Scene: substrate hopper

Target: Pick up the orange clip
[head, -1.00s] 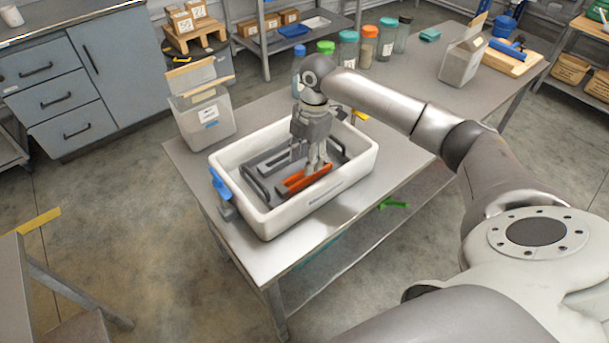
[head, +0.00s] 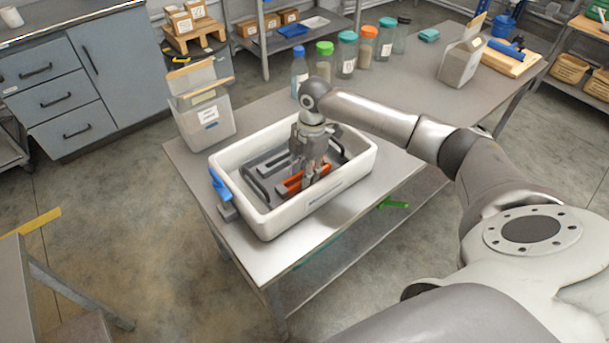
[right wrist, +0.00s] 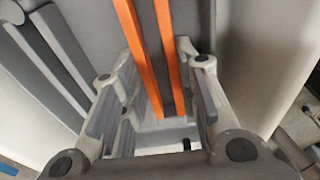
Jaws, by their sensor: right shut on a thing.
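The orange clip (head: 290,185) lies in the white bin (head: 324,202), over dark grey parts. My right gripper (head: 307,182) reaches down into the bin from above and covers part of the clip. In the right wrist view, the clip (right wrist: 168,50) shows as two long orange bars running between the fingers of my right gripper (right wrist: 158,75). The fingers are shut on it. The clip still appears low inside the bin; I cannot tell whether it touches what is under it. My left gripper is not in view.
A dark grey handled piece (head: 262,190) lies in the bin beside the clip. A blue clip (head: 219,186) sits on the bin's left rim. A clear container (head: 203,118) stands behind the bin, and several lidded jars stand farther back. The table (head: 395,165) right of the bin is clear.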

